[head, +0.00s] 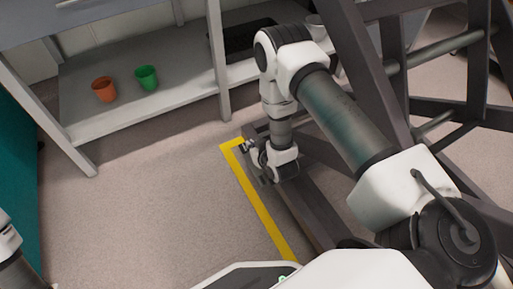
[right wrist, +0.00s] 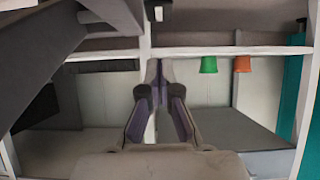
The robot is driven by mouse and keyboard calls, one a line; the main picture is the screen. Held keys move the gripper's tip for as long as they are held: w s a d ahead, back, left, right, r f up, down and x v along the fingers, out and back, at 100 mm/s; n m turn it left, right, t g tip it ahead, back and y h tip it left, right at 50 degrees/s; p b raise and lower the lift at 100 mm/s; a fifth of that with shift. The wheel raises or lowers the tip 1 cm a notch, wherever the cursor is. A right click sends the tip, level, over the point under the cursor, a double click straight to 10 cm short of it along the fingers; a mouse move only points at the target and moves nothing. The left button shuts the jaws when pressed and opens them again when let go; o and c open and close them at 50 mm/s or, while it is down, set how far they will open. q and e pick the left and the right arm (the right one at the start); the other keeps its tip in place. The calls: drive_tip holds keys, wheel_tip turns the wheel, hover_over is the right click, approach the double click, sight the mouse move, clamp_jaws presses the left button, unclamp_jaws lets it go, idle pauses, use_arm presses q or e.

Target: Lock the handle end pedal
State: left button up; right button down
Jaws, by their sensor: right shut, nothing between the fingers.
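I cannot make out the handle end pedal in either view. The wrist and fingers cover part of the frame's corner, and I cannot tell whether they touch it. Part of my left arm shows at the left edge of the head view, but its gripper is out of frame.
A yellow floor line (head: 258,205) runs along the frame's left side. A grey shelf unit (head: 185,105) stands behind, holding an orange pot (head: 104,89) and a green pot (head: 146,78). A teal panel (head: 17,185) is at the left. The floor between is clear.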

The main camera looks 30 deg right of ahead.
sight(243, 144)
drive_tip(key=b+x, duration=0.1)
drive_tip(key=x, duration=0.3)
drive_tip(key=shift+f+b, duration=0.25)
drive_tip(key=shift+b, duration=0.15)
drive_tip(key=f, duration=0.1)
drive_tip(key=f+b, duration=0.2)
drive_tip(key=shift+w+f, duration=0.1)
drive_tip(key=shift+w, duration=0.15)
